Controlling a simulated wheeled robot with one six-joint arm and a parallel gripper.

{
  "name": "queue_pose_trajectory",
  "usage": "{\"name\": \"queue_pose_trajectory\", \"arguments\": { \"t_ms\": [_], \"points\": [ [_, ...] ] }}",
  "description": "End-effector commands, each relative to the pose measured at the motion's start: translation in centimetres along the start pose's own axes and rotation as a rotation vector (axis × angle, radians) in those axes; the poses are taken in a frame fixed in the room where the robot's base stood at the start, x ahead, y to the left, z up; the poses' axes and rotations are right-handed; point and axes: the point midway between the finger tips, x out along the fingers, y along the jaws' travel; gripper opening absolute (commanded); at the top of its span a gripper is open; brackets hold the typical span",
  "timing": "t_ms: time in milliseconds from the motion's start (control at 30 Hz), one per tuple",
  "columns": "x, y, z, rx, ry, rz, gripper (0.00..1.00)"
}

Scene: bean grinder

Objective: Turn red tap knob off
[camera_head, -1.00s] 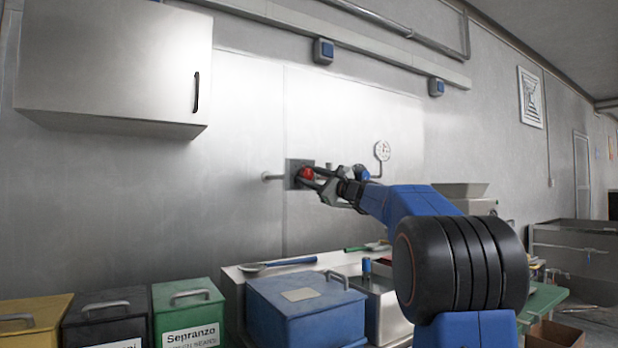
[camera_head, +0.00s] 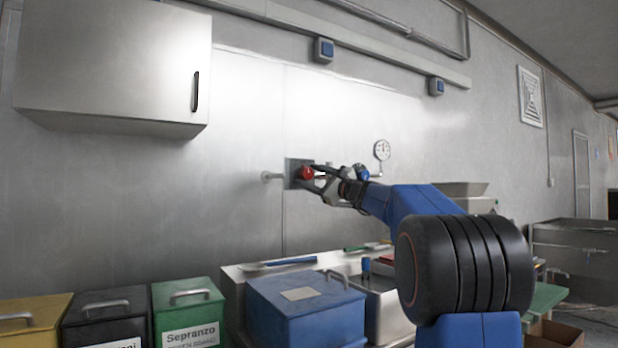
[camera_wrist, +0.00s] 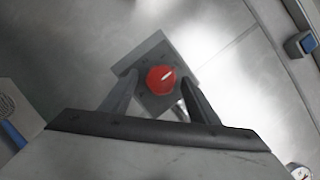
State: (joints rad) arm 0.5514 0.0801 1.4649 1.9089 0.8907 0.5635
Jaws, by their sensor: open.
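The red tap knob (camera_head: 306,173) sits on a square grey plate (camera_head: 291,167) on the metal wall. In the wrist view the red knob (camera_wrist: 161,79) has a pale stripe on its face and lies ahead of my gripper, between the lines of the two fingers. My gripper (camera_head: 317,178) is open, just to the right of the knob in the head view. In the wrist view my gripper (camera_wrist: 158,88) has a finger on each side of the knob and holds nothing. I cannot tell whether a fingertip touches the knob.
A blue valve handle (camera_head: 362,172) and a round gauge (camera_head: 382,150) are on the wall right of the knob. A wall cabinet (camera_head: 110,65) hangs at upper left. Below stand a blue box (camera_head: 305,308), a sink counter (camera_head: 236,274) and several lidded bins. The wall around the knob is mostly clear.

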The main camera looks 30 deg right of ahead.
Motion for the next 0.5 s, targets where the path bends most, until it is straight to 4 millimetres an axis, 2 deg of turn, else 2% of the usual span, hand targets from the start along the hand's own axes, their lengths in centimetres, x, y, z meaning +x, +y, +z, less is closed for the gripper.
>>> {"name": "queue_pose_trajectory", "arguments": {
  "t_ms": [500],
  "points": [
    [-9.9,-0.1,-0.1,0.0,0.004,-0.003,0.55]
  ]
}}
